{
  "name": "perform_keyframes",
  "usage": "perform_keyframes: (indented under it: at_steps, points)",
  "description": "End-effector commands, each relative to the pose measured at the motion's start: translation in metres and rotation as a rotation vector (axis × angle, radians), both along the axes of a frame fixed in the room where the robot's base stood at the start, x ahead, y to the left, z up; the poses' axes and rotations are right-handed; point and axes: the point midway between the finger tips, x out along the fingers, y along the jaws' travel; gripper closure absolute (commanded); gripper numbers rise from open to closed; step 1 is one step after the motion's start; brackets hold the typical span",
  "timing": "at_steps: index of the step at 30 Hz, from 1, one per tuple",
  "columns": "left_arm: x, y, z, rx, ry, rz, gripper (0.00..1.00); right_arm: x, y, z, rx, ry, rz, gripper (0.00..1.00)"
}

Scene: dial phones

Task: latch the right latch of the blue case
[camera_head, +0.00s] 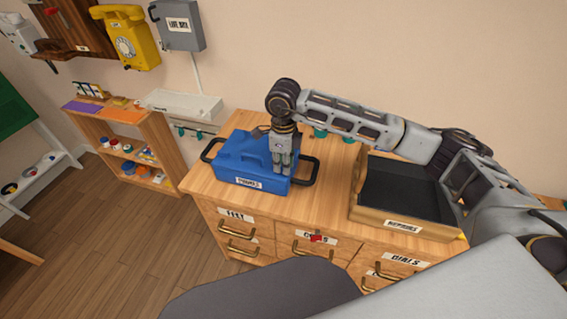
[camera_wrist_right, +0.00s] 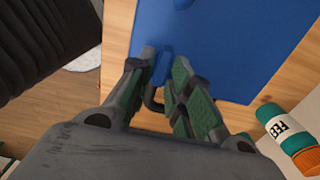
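The blue case (camera_head: 240,160) stands on the wooden drawer cabinet, with dark handles at both ends and a label on its front. My right gripper (camera_head: 284,160) is over the right end of the case, fingers pointing down. In the right wrist view the blue case (camera_wrist_right: 215,45) fills the upper middle. A small blue latch tab (camera_wrist_right: 163,66) on its edge shows between the green-padded fingertips (camera_wrist_right: 160,80), which stand apart around it. I cannot tell whether they touch it. A dark handle shows partly behind the fingers. My left gripper is not in either view.
An open dark tray (camera_head: 400,192) with a wooden front lies right of the case. A yellow phone (camera_head: 128,40) and a grey box (camera_head: 178,25) hang on the wall. A low shelf (camera_head: 130,140) stands left.

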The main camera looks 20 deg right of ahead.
Motion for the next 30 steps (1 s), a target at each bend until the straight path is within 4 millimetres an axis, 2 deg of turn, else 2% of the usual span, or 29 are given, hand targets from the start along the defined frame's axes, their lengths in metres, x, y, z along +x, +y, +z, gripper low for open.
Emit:
perform_keyframes:
  at_steps: [8, 10, 17, 23, 30]
  points:
    - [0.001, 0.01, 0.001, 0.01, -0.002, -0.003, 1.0, 0.0, 0.0, 0.0, 0.001, 0.001, 0.001, 0.68]
    - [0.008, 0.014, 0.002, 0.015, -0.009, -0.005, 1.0, 0.0, 0.0, 0.0, 0.0, 0.001, 0.002, 0.68]
    - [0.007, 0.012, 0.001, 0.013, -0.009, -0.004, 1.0, 0.0, 0.0, 0.007, 0.001, 0.0, 0.002, 0.68]
    - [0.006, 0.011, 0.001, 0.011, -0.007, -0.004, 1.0, 0.0, 0.0, 0.027, 0.001, -0.002, 0.002, 0.68]
    - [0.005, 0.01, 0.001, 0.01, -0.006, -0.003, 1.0, 0.0, 0.001, 0.061, 0.001, -0.002, 0.003, 0.68]
